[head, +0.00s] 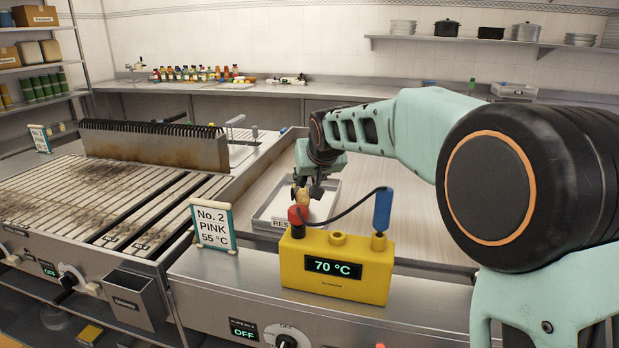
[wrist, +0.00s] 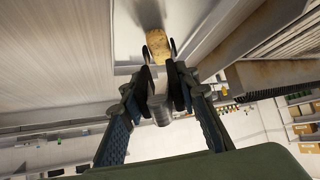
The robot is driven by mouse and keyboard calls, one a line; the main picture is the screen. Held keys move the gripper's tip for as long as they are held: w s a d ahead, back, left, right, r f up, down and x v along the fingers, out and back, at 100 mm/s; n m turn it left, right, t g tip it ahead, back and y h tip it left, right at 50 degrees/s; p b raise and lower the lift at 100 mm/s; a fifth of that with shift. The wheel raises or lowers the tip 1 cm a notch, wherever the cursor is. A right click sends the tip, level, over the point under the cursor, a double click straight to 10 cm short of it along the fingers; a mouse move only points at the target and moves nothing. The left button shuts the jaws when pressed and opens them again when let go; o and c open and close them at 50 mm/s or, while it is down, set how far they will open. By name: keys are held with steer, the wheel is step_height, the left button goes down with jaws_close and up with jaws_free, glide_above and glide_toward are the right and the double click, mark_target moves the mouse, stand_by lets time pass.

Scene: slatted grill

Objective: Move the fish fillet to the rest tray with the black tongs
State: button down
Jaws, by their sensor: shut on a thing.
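My gripper (head: 316,178) is over the rest tray (head: 268,212), a shallow metal tray labelled "REST" behind the yellow thermometer box. In the wrist view my gripper (wrist: 161,92) is shut on the black tongs (wrist: 173,50), which point away from it. The golden-brown fish fillet (wrist: 158,43) lies between the tong tips. In the head view the fillet (head: 300,194) shows small below the gripper, over the tray area. The red probe knob partly hides that spot, and I cannot tell whether the fillet touches the tray.
A yellow thermometer box (head: 336,268) reading 70 °C stands in front of the tray, with a black cable to a blue handle (head: 382,209). A "No. 2 PINK 55 °C" sign (head: 213,226) stands left. The slatted grill (head: 95,200) is further left. The counter right of the tray is clear.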

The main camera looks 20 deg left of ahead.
step_height(320, 180, down, 2)
steer(key=shift+f+b, duration=0.1)
steer(key=shift+b, duration=0.7)
steer(key=c, duration=1.8)
jaws_free()
steer(key=shift+c, duration=0.2)
step_height(320, 180, up, 7)
steer(key=s+p, duration=0.1)
steer(key=p, duration=0.3)
steer(key=shift+d, duration=0.2)
